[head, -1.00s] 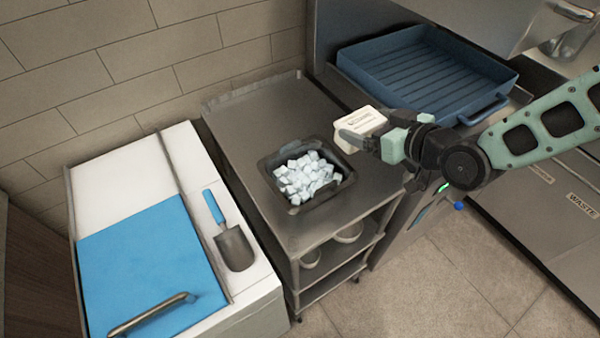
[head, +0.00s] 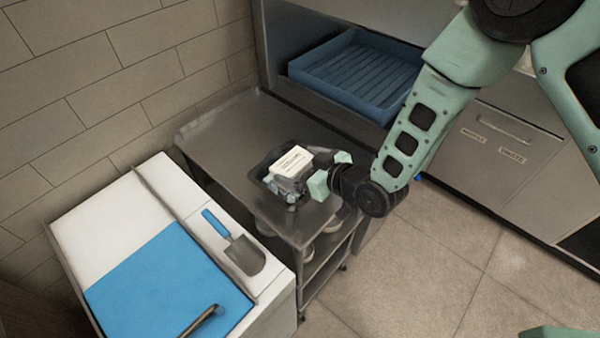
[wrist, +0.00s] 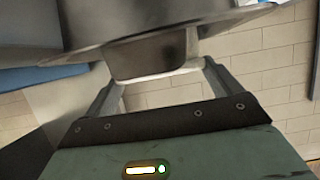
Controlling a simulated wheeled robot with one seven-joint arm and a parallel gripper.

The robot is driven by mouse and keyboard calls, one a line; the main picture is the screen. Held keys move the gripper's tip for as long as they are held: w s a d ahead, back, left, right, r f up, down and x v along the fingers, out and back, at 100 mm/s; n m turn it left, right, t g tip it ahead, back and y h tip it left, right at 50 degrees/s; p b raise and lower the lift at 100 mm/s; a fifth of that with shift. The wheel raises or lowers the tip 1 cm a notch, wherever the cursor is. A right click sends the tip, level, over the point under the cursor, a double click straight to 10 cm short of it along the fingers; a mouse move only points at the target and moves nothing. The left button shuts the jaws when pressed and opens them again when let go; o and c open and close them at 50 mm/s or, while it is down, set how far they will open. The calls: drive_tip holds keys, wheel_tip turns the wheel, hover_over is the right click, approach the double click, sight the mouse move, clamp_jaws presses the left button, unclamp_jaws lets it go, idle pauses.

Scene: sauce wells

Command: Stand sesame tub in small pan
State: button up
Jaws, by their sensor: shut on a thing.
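The white sesame tub (head: 292,160), with a printed label facing up, is held in my gripper (head: 299,171) over the small dark pan (head: 257,171) on the steel trolley. My gripper is shut on the tub, with its fingers on either side. The tub and gripper hide most of the pan and its pale cubes, so I cannot tell whether the tub touches them. In the wrist view my gripper (wrist: 162,82) has a white edge between its fingers, with a dark box shape behind it.
The steel trolley top (head: 225,135) is bare behind the pan. A blue ribbed tray (head: 355,70) stands at the back right.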

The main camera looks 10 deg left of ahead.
drive_tip(key=shift+f+p, duration=0.4)
drive_tip(key=shift+f, duration=1.35)
drive_tip(key=shift+f, duration=0.2)
drive_tip(key=o, duration=0.9)
drive_tip(key=shift+r, duration=0.1)
drive_tip(key=shift+r, duration=0.2)
drive_tip(key=b+v, duration=0.4)
drive_tip(key=v, duration=0.8)
